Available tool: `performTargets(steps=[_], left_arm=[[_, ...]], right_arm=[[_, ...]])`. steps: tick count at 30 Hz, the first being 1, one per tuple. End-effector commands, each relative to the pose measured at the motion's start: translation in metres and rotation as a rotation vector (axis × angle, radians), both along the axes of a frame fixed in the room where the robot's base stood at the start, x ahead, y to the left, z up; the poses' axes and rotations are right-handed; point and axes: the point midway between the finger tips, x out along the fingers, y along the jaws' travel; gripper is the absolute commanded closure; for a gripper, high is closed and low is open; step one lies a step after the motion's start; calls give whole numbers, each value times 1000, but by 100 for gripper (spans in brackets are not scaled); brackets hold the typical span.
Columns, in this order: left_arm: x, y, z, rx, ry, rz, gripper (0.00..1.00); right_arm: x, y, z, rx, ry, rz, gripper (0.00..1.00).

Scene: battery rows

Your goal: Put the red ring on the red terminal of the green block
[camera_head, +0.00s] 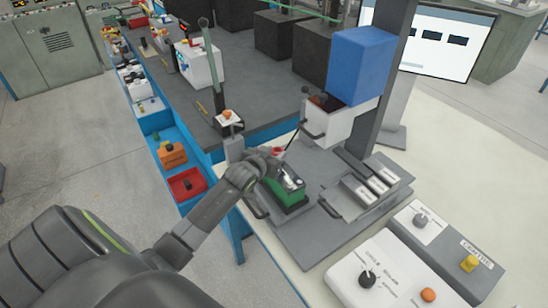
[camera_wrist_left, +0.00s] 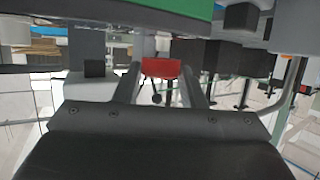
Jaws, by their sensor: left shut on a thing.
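A green block (camera_head: 284,198) with a dark top stands on a grey plate on the bench, in the middle of the head view. Pale metallic parts (camera_head: 292,182) show on its top; I cannot make out which terminal is red. My left gripper (camera_head: 274,156) is at the far left side of the block, close to its top. It is shut on the red ring (camera_head: 278,151), which also shows as a red piece between the two fingers in the left wrist view (camera_wrist_left: 160,68). A green surface (camera_wrist_left: 185,8) runs along the top of that view. My right gripper is not seen.
A white box with a blue upper part (camera_head: 360,65) stands behind the block. A grey fixture with white pieces (camera_head: 365,190) lies to the right. Control boxes with knobs (camera_head: 385,275) are at front right. Blue and red bins (camera_head: 187,184) line the dark bench's left side.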

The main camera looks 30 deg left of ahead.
Motion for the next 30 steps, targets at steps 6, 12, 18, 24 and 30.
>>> performTargets(steps=[6, 12, 18, 24, 30], left_arm=[[0, 0, -20, 0, 0, 0, 84], [0, 0, -20, 1, -1, -1, 84], [0, 0, -22, 1, 0, 0, 54], [0, 0, -22, 1, 0, 0, 41], [0, 0, -20, 1, -1, 0, 41]], right_arm=[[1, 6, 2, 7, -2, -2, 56], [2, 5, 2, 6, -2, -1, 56], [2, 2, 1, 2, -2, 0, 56], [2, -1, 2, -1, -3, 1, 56], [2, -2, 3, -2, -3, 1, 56]])
